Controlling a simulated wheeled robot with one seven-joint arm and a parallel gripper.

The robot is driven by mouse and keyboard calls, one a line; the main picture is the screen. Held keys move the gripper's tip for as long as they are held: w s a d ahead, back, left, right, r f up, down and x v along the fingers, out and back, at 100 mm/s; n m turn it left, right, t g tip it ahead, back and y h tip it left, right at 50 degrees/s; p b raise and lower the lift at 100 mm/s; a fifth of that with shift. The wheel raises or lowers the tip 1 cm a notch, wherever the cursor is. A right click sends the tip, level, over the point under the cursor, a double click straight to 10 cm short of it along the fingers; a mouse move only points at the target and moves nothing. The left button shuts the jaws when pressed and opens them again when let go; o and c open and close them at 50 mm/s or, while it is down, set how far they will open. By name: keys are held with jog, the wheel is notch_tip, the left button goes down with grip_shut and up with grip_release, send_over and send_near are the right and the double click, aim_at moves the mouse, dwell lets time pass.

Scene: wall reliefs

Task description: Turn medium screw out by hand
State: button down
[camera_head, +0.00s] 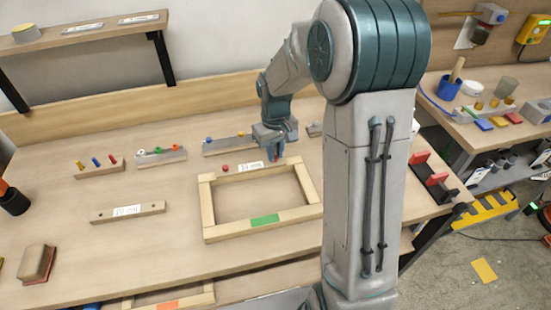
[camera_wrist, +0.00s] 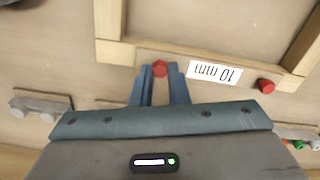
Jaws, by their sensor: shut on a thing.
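A wooden frame (camera_head: 208,205) lies on the workbench, with a label reading 10 mm (camera_wrist: 214,71) on its far bar. My gripper (camera_wrist: 161,80) points at that bar, its two blue fingers close together around a red screw head (camera_wrist: 160,68). The screw's shaft is hidden, so I cannot tell how deep it sits. A second red screw head (camera_wrist: 265,86) stands at the other side of the label; it also shows in the head view (camera_head: 225,168). In the head view my gripper (camera_head: 276,155) is over the frame's far right corner.
Small racks with coloured pieces (camera_head: 100,168) stand behind and left of the frame. A labelled wooden strip (camera_head: 128,212) and a brown block (camera_head: 37,262) lie at left. A grey block (camera_wrist: 42,103) shows in the wrist view. The bench left of the frame has free room.

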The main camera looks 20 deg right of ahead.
jog(key=n+p, duration=0.1)
jog(key=n, duration=0.1)
jog(key=shift+r+n, duration=0.1)
jog(key=shift+n, duration=1.5)
jog(key=shift+p, duration=0.3)
jog(key=shift+n+p, duration=0.45)
jog(key=shift+n, duration=0.45)
jog(key=shift+n+p, duration=0.55)
jog(key=shift+n, duration=1.15)
